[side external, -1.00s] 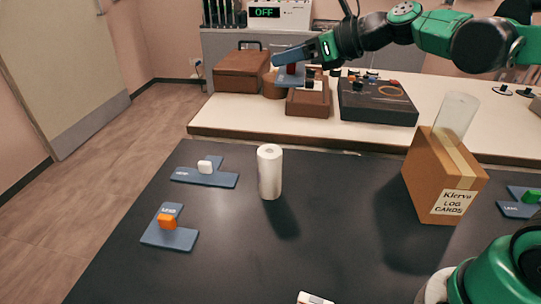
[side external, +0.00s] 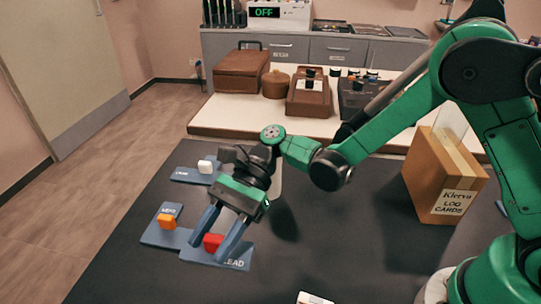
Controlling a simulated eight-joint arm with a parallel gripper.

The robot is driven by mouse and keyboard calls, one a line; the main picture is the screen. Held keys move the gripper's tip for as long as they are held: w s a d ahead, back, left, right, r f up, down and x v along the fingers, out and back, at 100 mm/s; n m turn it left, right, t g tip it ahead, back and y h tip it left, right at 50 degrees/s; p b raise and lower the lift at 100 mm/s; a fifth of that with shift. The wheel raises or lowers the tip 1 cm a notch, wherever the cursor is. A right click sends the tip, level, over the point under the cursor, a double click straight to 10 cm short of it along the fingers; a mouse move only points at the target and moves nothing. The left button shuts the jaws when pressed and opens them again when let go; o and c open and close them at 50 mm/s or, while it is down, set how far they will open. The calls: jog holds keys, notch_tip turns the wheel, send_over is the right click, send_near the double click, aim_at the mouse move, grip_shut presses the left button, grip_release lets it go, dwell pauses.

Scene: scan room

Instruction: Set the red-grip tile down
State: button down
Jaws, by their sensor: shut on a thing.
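The red-grip tile (side external: 195,255) is a flat blue-grey plate with a red block grip (side external: 212,242) and white lettering ending in "EAD". My gripper (side external: 217,240) points down with its blue fingers on either side of the red grip, shut on it. The tile is level at the table's left front. Its left edge meets or slightly overlaps the orange-grip tile (side external: 153,236) in the picture. I cannot tell whether it touches the table or hovers just above.
The white-grip tile (side external: 186,175) lies behind, partly hidden by my gripper. The paper roll (side external: 276,186) is mostly hidden behind my arm. A cardboard box (side external: 425,180) stands at the right.

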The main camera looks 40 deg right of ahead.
aim_at(224, 278)
jog(key=shift+f, duration=3.2)
jog(key=shift+f, duration=0.6)
jog(key=shift+c, duration=1.6)
grip_release()
jog(key=shift+r, duration=0.1)
notch_tip(224, 278, up, 20)
